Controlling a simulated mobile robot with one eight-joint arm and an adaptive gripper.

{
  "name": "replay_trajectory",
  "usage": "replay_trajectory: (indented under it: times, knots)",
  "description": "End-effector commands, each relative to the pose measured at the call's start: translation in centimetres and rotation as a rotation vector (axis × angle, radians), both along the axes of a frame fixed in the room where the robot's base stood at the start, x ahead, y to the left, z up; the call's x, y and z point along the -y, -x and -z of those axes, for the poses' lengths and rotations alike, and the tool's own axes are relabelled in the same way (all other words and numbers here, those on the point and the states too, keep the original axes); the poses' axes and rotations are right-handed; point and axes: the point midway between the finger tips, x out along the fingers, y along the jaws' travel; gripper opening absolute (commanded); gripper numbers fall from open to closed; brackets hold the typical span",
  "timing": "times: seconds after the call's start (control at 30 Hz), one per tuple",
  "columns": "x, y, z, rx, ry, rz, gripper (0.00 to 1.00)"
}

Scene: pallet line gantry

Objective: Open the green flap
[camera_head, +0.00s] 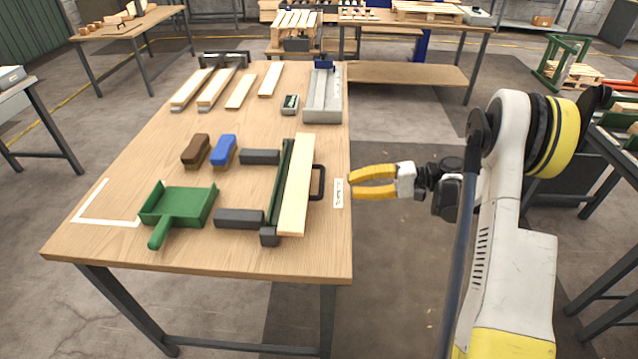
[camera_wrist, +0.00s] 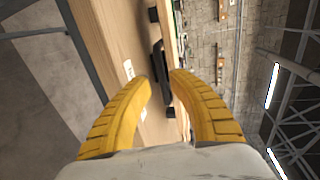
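A green upright panel (camera_head: 280,188), which looks like the flap, stands on the workbench between dark grey blocks. A pale wooden board (camera_head: 297,185) lies along its right side. A black handle (camera_head: 319,182) sticks out to the right of the board. My gripper (camera_head: 352,183), with yellow fingers, is at the bench's right edge, to the right of the handle and apart from it. The fingers are open and empty. In the wrist view the dark handle (camera_wrist: 158,62) shows ahead, between the fingertips. The panel's lower part is partly hidden by the blocks.
A white label (camera_head: 338,194) lies between handle and gripper. A green dustpan (camera_head: 180,205), brown brush (camera_head: 196,150), blue brush (camera_head: 223,149) and dark blocks (camera_head: 240,218) lie left. A grey tray (camera_head: 322,98) and wooden slats (camera_head: 214,88) lie farther back.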

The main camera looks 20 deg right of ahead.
Motion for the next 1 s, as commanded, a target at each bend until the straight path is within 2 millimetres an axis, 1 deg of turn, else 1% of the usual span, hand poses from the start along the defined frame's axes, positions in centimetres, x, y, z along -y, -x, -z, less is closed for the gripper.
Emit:
replay_trajectory:
  times: [0.03,0.2,0.4,0.5,0.6,0.87,0.93,0.97,1.0]
  knots:
    - [-0.9,-0.2,0.4,0.0,0.001,-0.003,0.23]
    - [-4.2,-1.3,1.2,-0.001,0.001,-0.003,0.23]
    - [-7.3,-2.3,1.8,-0.001,0.002,-0.002,0.23]
    - [-8.2,-2.6,1.9,-0.001,0.002,0.0,0.23]
    - [-8.6,-2.8,1.9,-0.001,0.002,0.0,0.23]
    - [-8.7,-2.8,1.9,-0.002,0.003,0.001,0.23]
    - [-8.7,-2.8,1.9,-0.002,0.003,0.001,0.04]
    - [-8.7,-2.8,1.9,-0.002,0.003,0.001,0.0]
    - [-8.7,-2.8,1.9,-0.002,0.003,0.001,0.0]
